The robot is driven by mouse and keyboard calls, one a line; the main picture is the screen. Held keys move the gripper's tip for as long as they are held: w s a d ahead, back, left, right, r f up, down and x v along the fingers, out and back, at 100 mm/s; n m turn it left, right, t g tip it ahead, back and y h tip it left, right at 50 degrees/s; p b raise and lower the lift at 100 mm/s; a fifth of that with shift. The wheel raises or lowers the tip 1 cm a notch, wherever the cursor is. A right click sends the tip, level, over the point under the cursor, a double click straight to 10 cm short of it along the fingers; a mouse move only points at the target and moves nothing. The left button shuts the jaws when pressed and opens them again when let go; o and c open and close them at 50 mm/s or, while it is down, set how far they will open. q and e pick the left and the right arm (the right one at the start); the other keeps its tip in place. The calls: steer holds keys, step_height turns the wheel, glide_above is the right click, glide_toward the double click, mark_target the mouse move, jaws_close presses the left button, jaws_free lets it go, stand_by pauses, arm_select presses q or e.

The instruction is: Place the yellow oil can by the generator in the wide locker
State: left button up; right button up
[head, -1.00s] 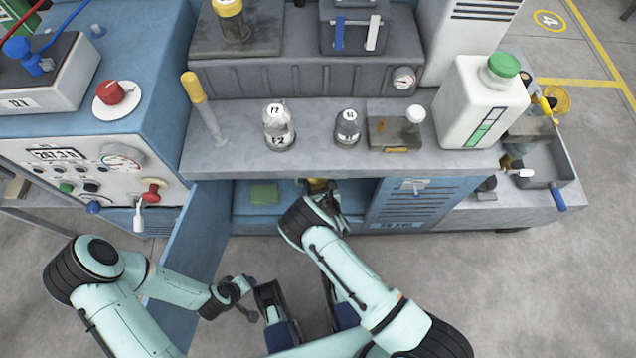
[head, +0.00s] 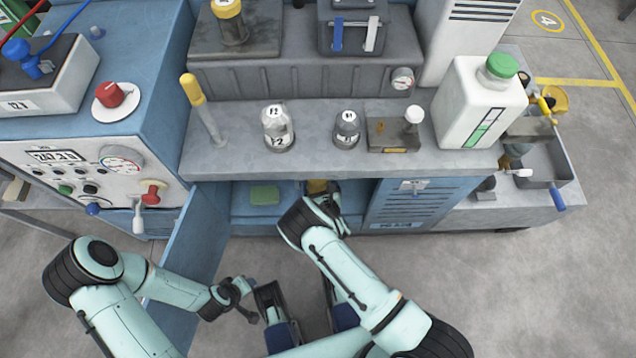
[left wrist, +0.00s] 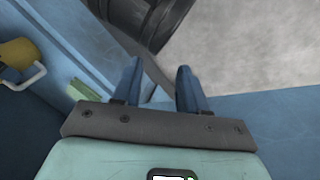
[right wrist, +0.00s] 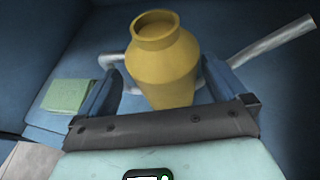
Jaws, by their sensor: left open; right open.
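The yellow oil can (right wrist: 163,62) stands upright on the blue floor inside the open locker compartment, with its grey handle and long spout showing in the right wrist view. In the head view only a bit of the can (head: 317,186) shows under the bench top. My right gripper (head: 325,203) is open in the compartment mouth, its fingers on either side of the can; contact cannot be told. My left gripper (head: 242,298) is open and empty, in front of the open blue locker door (head: 192,245). The left wrist view also shows the can (left wrist: 20,55).
A green pad (head: 264,195) lies left of the can in the compartment. A shut louvred door (head: 420,203) is at the right. The bench top (head: 235,155) above holds bottles (head: 278,128) and a white jug (head: 482,105). Open floor lies at the front right.

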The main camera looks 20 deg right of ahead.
arm_select(q)
steer(key=s+d+r+g+p, duration=0.1)
steer(key=s+d+r+p, duration=0.1)
steer(key=s+r+p, duration=0.1)
steer(key=shift+s+d+r+g+h, duration=0.4)
steer(key=shift+s+r, duration=0.15)
steer(key=shift+s, duration=0.7)
arm_select(e)
steer(key=v, duration=1.1)
steer(key=shift+r, duration=0.1)
